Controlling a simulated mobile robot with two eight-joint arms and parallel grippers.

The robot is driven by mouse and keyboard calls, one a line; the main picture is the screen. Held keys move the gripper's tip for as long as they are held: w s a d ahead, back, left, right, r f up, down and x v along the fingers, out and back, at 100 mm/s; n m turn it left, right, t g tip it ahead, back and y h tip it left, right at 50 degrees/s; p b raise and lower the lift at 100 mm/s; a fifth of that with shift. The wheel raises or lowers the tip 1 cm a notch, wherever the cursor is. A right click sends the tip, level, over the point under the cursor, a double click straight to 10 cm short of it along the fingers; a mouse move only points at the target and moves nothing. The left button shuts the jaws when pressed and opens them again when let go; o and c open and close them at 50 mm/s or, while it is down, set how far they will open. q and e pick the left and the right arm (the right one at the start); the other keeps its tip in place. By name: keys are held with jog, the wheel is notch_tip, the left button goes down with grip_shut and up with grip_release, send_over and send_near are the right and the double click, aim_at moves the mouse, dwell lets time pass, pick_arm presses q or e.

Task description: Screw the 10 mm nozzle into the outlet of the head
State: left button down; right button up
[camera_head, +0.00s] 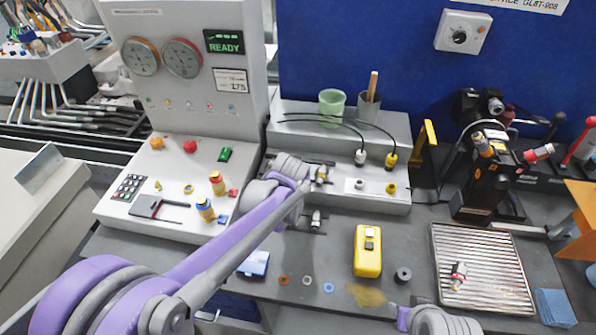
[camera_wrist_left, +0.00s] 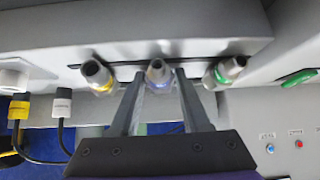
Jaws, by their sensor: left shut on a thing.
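In the left wrist view, a silver nozzle with a blue band (camera_wrist_left: 158,76) sits between the fingers of my left gripper (camera_wrist_left: 160,84). The gripper is shut on it, at the edge of a light panel. A yellow-banded nozzle (camera_wrist_left: 97,73) is to its left and a green-banded one (camera_wrist_left: 226,72) to its right. No size marking is readable. In the head view my left gripper (camera_head: 312,180) is at the grey bench fixture, partly hidden by its own arm. A black apparatus (camera_head: 486,180) with coloured fittings stands at the right; I cannot tell whether its outlet shows.
A ribbed tray (camera_head: 440,245) holds a red-banded fitting (camera_head: 458,275). A yellow meter (camera_head: 368,248), coloured rings and a black ring (camera_head: 403,275) lie on the grey bench. A control console (camera_head: 190,100) reads READY. Two cables end in plugs behind my left gripper.

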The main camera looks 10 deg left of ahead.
pick_arm(q)
jog(key=shift+r, duration=0.1)
pick_arm(e)
jog(key=shift+r, duration=0.1)
pick_arm(q)
jog(key=shift+r+p, duration=1.85)
jog(key=shift+r, duration=1.6)
pick_arm(e)
jog(key=r, duration=0.1)
jog(key=w+r, duration=0.1)
jog(key=r, duration=0.1)
jog(key=w+r, duration=0.1)
jog(key=r, duration=0.1)
